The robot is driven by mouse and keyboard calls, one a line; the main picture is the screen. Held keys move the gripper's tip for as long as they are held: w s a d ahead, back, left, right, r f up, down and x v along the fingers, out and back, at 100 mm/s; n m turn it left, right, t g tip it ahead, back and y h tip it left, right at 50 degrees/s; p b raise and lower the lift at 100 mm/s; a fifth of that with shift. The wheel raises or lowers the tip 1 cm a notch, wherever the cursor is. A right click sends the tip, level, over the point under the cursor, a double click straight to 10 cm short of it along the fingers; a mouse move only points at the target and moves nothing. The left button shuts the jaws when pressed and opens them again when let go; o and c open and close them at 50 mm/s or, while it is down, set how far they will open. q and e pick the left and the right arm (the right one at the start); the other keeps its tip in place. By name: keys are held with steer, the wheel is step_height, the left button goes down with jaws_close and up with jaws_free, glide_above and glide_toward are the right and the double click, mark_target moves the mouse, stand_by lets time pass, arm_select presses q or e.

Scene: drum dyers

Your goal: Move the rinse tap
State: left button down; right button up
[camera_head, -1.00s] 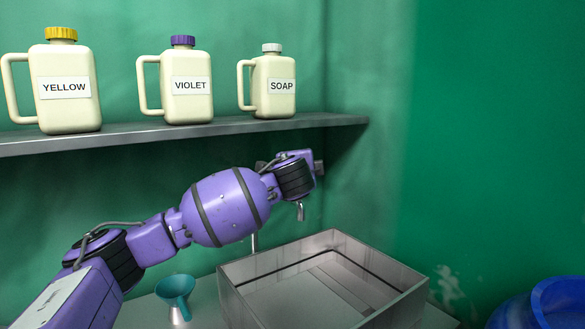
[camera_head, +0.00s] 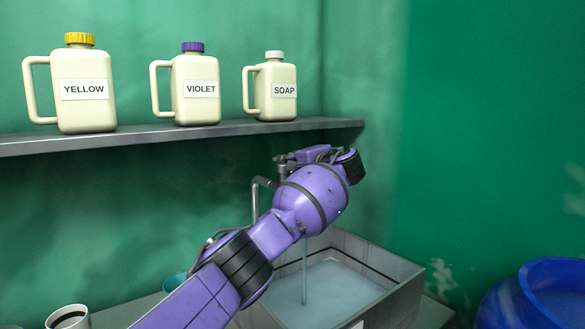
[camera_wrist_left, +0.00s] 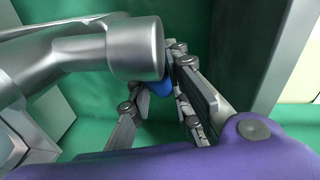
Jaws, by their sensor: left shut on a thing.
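The rinse tap's grey pipe (camera_head: 256,200) rises behind my left arm and bends toward the right. In the left wrist view the thick metal tap body (camera_wrist_left: 135,50) fills the upper left, with a blue handle (camera_wrist_left: 153,88) at its end. My left gripper (camera_head: 288,158) is at the tap, under the shelf; its fingers (camera_wrist_left: 158,92) are shut on the blue handle, which they partly cover. The spout is hidden behind my arm. A thin stream of water (camera_head: 304,275) falls into the grey basin (camera_head: 395,300), where water covers the floor. My right gripper is not in view.
The shelf (camera_head: 150,136) above holds the yellow jug (camera_head: 85,108), violet jug (camera_head: 198,108) and soap jug (camera_head: 277,105). A blue drum (camera_head: 550,300) stands at lower right.

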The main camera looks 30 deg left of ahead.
arm_select(q)
steer(key=shift+a+f+n+g+b, duration=0.2)
steer(key=shift+f+n+g+b, duration=0.1)
steer(key=shift+n+g+b, duration=0.15)
steer(key=shift+s+a+r+g+y, duration=0.1)
steer(key=shift+a+g+y, duration=0.05)
steer(key=shift+g+y, duration=0.3)
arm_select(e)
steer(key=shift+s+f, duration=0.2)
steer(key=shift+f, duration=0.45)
arm_select(q)
steer(key=shift+a+r+n, duration=0.1)
steer(key=shift+n, duration=0.15)
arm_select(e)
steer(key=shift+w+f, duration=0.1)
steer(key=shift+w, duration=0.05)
arm_select(q)
steer(key=c, duration=1.6)
jaws_free()
steer(key=shift+s, duration=0.1)
steer(key=shift+c, duration=0.2)
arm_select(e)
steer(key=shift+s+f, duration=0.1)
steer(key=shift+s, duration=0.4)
